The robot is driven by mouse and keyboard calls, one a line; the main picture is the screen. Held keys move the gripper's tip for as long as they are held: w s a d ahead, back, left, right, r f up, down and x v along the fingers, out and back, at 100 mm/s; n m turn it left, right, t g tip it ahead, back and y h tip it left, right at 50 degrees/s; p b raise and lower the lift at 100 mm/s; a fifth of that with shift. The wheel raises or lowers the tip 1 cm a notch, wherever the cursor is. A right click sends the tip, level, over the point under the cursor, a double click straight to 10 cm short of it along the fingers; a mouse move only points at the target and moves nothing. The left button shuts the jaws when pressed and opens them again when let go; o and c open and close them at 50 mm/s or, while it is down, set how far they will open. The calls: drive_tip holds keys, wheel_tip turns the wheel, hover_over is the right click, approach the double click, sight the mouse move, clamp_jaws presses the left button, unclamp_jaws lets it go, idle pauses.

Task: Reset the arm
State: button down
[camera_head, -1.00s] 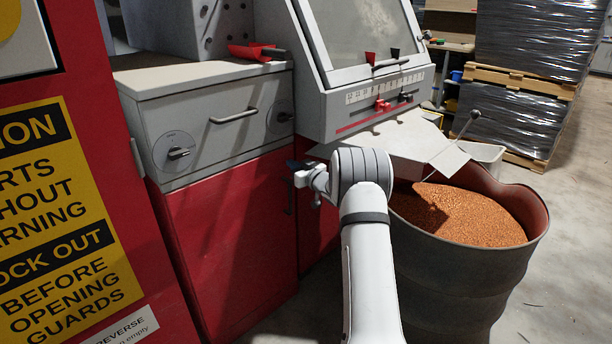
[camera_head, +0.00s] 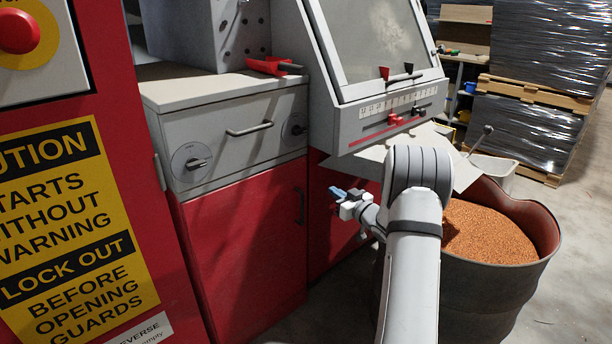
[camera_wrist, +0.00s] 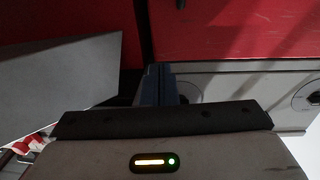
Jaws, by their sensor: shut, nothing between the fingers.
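My gripper (camera_head: 338,192) shows in the head view in front of the red cabinet, left of my arm's white elbow. Its blue fingers point left and hold nothing. In the wrist view my gripper (camera_wrist: 158,84) shows as dark blue fingers pressed together, with the red cabinet front beyond them. The fingers look apart from the cabinet, though the exact gap is hard to tell.
A drum of copper granules (camera_head: 490,232) stands at the right, close to my arm. A metal chute (camera_head: 465,172) reaches over it. The red cabinet (camera_head: 245,235) has a grey drawer (camera_head: 235,128) above. A red emergency button (camera_head: 18,32) is at upper left. Wrapped pallets stand behind.

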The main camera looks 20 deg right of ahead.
drive_tip(key=s+a+r+m+g+h+p, duration=0.1)
drive_tip(key=s+a+r+g+h+p, duration=0.15)
drive_tip(key=r+p, duration=0.4)
drive_tip(key=s+a+r+m+g+h+p, duration=0.1)
drive_tip(key=s+a+r+h+p, duration=0.2)
drive_tip(key=r, duration=0.6)
drive_tip(key=s+a+r+m+g+h+p, duration=0.1)
drive_tip(key=s+a+r+g+h+p, duration=0.1)
drive_tip(key=s+r+p, duration=0.4)
drive_tip(key=s+a+r+g+p, duration=0.3)
drive_tip(key=s+a, duration=0.1)
drive_tip(key=s, duration=0.6)
drive_tip(key=s+a+r+g+y+p, duration=0.1)
drive_tip(key=s+a+r+g+p, duration=0.2)
drive_tip(key=s, duration=0.7)
drive_tip(key=s+a+r+g+y+p, duration=0.1)
drive_tip(key=s+a+r+g+p, duration=0.2)
drive_tip(key=s+a, duration=0.4)
drive_tip(key=s+r, duration=0.1)
drive_tip(key=s, duration=0.2)
drive_tip(key=shift+a+p, duration=0.25)
drive_tip(key=shift+p, duration=0.05)
